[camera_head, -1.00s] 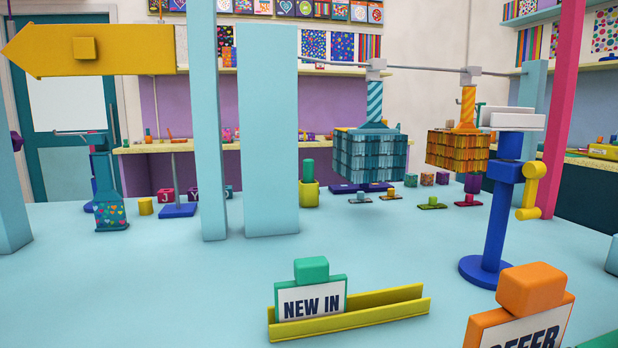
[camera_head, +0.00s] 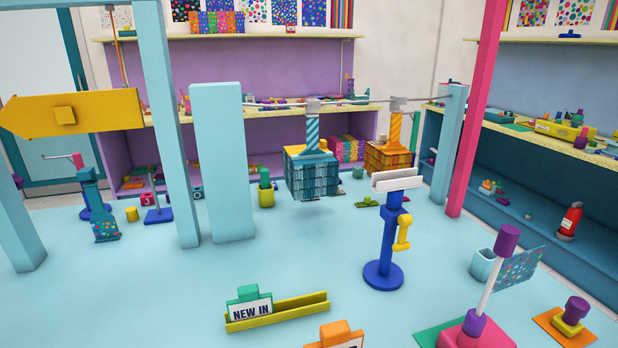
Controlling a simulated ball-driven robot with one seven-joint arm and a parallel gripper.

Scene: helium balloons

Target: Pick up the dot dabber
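I cannot tell for sure which thing is the dot dabber. A green round-ended piece (camera_head: 264,178) stands upright in a small yellow-green pot (camera_head: 266,197) at the back middle of the pale blue table. A red bottle-like thing (camera_head: 571,220) stands on the low teal shelf at the right. Both are small in this view, and no dabber tip can be made out. My gripper is not in view.
On the pale blue tabletop (camera_head: 320,250) stand a blue post (camera_head: 386,245), a yellow sign tray (camera_head: 290,311), a pink-based flag stand (camera_head: 477,332) and a pale cup (camera_head: 483,265). Pale blue uprights (camera_head: 222,165) and a pink one (camera_head: 480,105) rise around it. Hanging boxes (camera_head: 312,178) are at the back.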

